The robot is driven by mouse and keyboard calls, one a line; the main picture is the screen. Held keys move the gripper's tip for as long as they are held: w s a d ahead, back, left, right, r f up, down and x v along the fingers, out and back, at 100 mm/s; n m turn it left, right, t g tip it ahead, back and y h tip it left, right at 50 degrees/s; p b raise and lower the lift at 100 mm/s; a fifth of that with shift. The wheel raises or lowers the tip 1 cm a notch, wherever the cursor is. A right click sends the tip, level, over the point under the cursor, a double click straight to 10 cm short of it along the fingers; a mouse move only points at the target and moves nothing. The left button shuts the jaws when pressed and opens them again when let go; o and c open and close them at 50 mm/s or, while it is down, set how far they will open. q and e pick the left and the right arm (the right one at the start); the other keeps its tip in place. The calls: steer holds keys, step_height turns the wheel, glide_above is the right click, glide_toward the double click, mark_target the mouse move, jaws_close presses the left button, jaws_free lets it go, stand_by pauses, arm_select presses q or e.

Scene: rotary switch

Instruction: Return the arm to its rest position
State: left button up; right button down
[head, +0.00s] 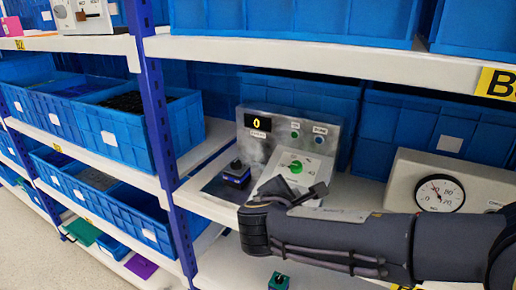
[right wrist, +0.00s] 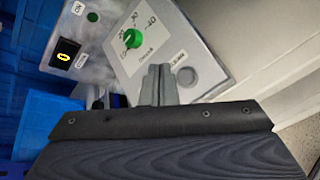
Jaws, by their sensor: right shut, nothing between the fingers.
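My right arm (head: 350,240) comes in from the right across the middle shelf in the head view. Its gripper (head: 318,190) is shut and empty, in front of the lower part of the rotary switch panel. The panel (head: 310,166) is a light plate with a green knob (head: 295,167) and a printed scale. In the right wrist view the shut fingers (right wrist: 158,82) show below the green knob (right wrist: 131,38), apart from it in the picture. I cannot tell whether the fingers touch the panel. My left gripper is not in view.
A metal box with a display reading 0 (head: 257,123) stands behind the panel. A blue-black device (head: 236,174) sits left of it. A gauge box (head: 440,193) stands to the right. Blue bins (head: 120,135) fill the left shelves. A blue post (head: 158,110) and the upper shelf edge (head: 330,56) bound the space.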

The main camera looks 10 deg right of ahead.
steer(key=s+d+f+m+g, duration=0.1)
steer(key=d, duration=0.1)
steer(key=s+d+f+m+g, duration=0.1)
steer(key=d, duration=0.1)
steer(key=s+d+f+m, duration=0.1)
steer(key=s+d, duration=0.1)
steer(key=shift+d+m+g, duration=0.1)
steer(key=shift+m+g, duration=0.2)
steer(key=shift+g, duration=0.1)
steer(key=s+d+f+m+g+y, duration=0.3)
steer(key=s+d+f+m+g, duration=0.25)
steer(key=s, duration=0.45)
steer(key=s+a+f+m+t+y, duration=0.1)
steer(key=s+a+m+y, duration=0.1)
steer(key=s+m, duration=0.4)
steer(key=s+a+f+m+t+y, duration=0.1)
steer(key=s+a+m+y, duration=0.2)
steer(key=s+m+y, duration=0.2)
steer(key=s+m, duration=0.1)
steer(key=m, duration=0.2)
steer(key=shift+a+f, duration=0.2)
